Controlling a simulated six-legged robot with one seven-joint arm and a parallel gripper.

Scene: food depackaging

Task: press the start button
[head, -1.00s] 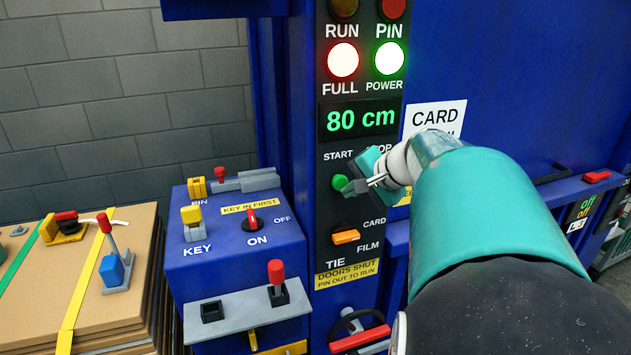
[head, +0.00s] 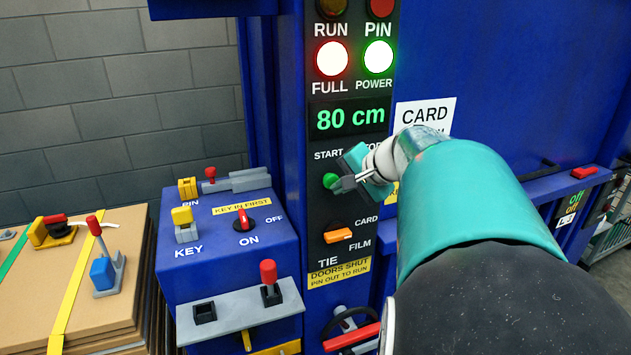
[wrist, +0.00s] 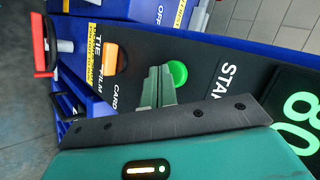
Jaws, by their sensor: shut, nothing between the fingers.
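The green start button (head: 330,181) sits on the black control panel (head: 322,240), below the START label. It also shows in the wrist view (wrist: 178,73), just beyond and slightly right of my fingertips. My gripper (head: 340,185) is shut and empty, its fingertips close to the button's right side in the head view. In the wrist view my closed fingers (wrist: 157,88) point toward the panel beside the button. I cannot tell whether they touch it. My wrist hides the control under the STOP label.
The orange CARD/FILM switch (head: 338,236) is just below the fingers. Lit red FULL (head: 332,58) and green POWER (head: 378,57) lamps are above the "80 cm" display (head: 350,117). A blue key box (head: 225,255) stands left, with cardboard (head: 75,290) beyond it.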

